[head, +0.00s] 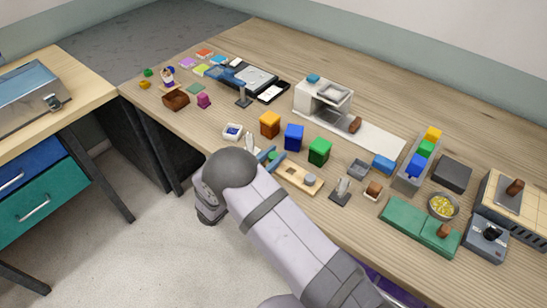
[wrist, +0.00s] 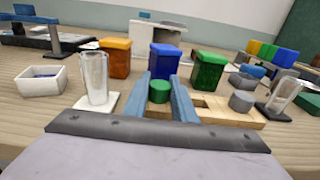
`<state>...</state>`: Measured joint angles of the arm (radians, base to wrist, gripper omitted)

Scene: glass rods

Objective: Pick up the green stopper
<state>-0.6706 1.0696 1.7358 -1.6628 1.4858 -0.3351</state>
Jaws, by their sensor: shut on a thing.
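The green stopper (wrist: 159,91) is a short green cylinder. It sits between the two blue fingers of my gripper (wrist: 162,97) in the wrist view. My gripper is shut on it. In the head view the stopper (head: 272,156) shows as a small green spot by my gripper (head: 269,158), partly hidden by my arm. A pale wooden board (head: 290,177) lies beneath and to the right, with a grey round stopper (head: 310,180) on it. The stopper's lower edge is close to the board in the wrist view; I cannot tell if they touch.
A clear glass (wrist: 95,78) stands left of my gripper, and another glass (wrist: 283,93) stands to the right. A small white box (head: 232,131) is at the left.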

